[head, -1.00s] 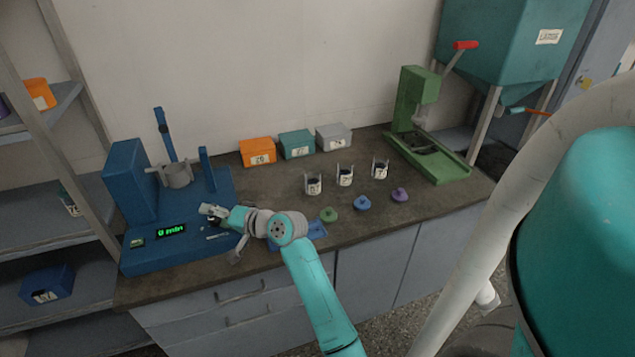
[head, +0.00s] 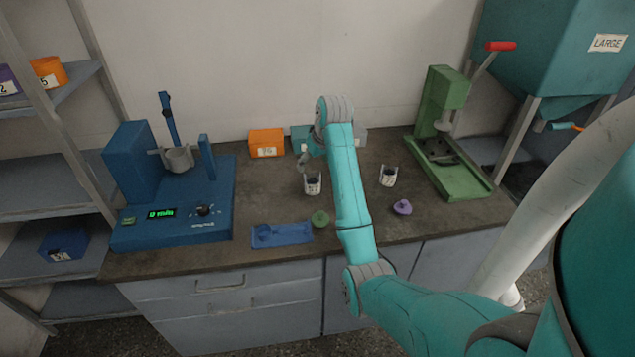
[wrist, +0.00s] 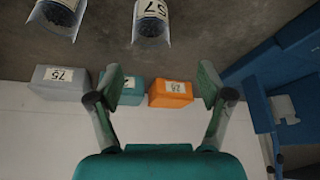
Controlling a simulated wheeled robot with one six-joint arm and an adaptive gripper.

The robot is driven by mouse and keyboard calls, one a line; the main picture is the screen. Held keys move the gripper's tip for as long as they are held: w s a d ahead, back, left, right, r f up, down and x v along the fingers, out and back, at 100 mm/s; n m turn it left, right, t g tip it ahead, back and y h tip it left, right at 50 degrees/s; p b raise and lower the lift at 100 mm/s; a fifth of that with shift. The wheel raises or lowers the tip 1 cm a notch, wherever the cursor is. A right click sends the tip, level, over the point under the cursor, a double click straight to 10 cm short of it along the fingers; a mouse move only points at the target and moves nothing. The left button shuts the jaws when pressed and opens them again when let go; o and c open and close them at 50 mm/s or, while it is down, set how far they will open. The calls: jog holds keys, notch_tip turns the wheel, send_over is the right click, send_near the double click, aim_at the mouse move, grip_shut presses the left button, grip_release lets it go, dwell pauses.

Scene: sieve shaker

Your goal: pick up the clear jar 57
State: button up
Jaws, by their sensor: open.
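The clear jar 57 (wrist: 151,22) is at the top of the wrist view, with its label upside down and dark grains inside. It appears to be the left jar (head: 312,184) in the head view, upright on the bench beside my arm. Another clear jar (wrist: 60,15) stands to its left in the wrist view; its label is hard to read. My gripper (wrist: 160,76) is open and empty, with its fingers apart and the jar beyond the tips. In the head view my arm hides most of the gripper and the middle of the jar row.
Orange (head: 266,142), teal (wrist: 122,90) and grey (wrist: 60,82) boxes stand along the wall. A blue shaker (head: 130,170) is left, a green press (head: 445,100) right. A third jar (head: 388,176), green lid (head: 320,218), purple lid (head: 402,207) and blue tray (head: 290,233) are on the bench.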

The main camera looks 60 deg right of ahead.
aim_at(312, 179)
jog(key=x, duration=0.5)
jog(key=shift+s+d+f, duration=0.2)
jog(key=shift+s+f, duration=0.1)
jog(key=shift+s, duration=0.05)
jog(key=shift+s+x, duration=0.15)
jog(key=shift+x, duration=1.15)
jog(key=shift+s+x, duration=0.15)
jog(key=shift+x, duration=1.15)
jog(key=shift+d, duration=0.1)
jog(key=c, duration=1.4)
